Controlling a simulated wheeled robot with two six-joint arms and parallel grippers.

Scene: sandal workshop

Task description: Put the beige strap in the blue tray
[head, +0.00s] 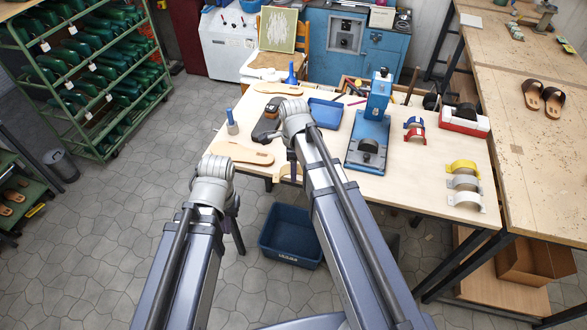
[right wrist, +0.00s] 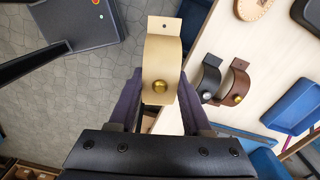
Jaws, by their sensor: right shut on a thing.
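The beige strap (right wrist: 160,70), curved with a gold button, is held between the fingers of my right gripper (right wrist: 160,103) in the right wrist view. In the head view the right gripper (head: 291,163) is at the table's front edge, partly behind my own arm, with the strap (head: 289,174) showing below it. The blue tray (head: 325,113) lies flat on the table behind the right arm. It also shows at the right of the right wrist view (right wrist: 293,100), apart from the strap. My left gripper (head: 236,204) is left of the table, mostly hidden by its arm.
A black strap (right wrist: 206,78) and a brown strap (right wrist: 234,82) lie on the table beside the held strap. A tan insole (head: 240,153) lies at the front left. A blue press (head: 372,130) stands right of the tray. A blue crate (head: 290,236) sits on the floor.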

